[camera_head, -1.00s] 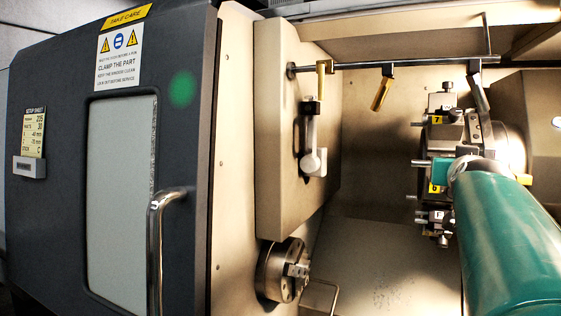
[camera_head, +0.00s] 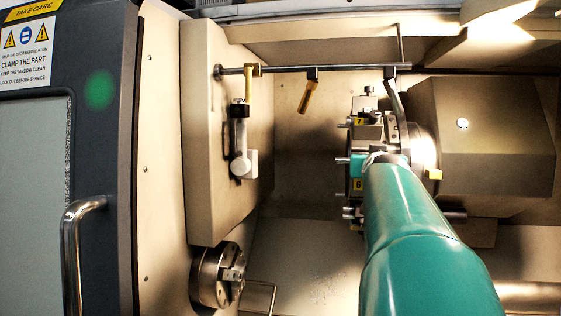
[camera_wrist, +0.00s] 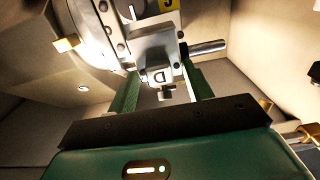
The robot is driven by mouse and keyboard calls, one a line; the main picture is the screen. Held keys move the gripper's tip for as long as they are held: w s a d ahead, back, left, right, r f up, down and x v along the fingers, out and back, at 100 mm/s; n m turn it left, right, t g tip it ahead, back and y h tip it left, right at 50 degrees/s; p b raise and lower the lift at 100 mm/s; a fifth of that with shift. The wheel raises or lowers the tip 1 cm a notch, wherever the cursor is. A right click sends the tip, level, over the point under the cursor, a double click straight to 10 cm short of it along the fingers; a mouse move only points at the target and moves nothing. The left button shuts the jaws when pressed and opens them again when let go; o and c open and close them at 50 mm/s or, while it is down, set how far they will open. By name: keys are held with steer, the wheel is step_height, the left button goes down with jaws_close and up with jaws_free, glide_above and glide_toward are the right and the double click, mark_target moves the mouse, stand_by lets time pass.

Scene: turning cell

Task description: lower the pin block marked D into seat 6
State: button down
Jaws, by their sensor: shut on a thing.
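The pin block marked D (camera_wrist: 158,76) is a grey metal block with a dark letter plate and a small stud, between the two green fingers of my gripper (camera_wrist: 160,70) in the wrist view. My gripper is shut on it. In the head view a teal finger (camera_head: 357,167) shows at the turret, just above the yellow label 6 (camera_head: 358,185) that marks seat 6. A metal pin (camera_head: 341,160) juts left beside it. The block is close against the turret (camera_wrist: 97,30); how far it sits in the seat is hidden. My arm covers part of the turret.
A yellow label 7 (camera_head: 359,122) and its tooling sit above. The chuck (camera_head: 218,275) is at lower left. The dark door (camera_head: 105,180) with its handle stands far left.

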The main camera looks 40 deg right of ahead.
steer(key=shift+x, duration=2.65)
steer(key=shift+w+f, duration=0.1)
steer(key=shift+f, duration=0.7)
steer(key=shift+f, duration=0.5)
steer(key=c, duration=0.6)
jaws_free()
steer(key=shift+o, duration=0.4)
steer(key=shift+f, duration=0.3)
steer(key=shift+d+r, duration=0.1)
steer(key=shift+r, duration=0.25)
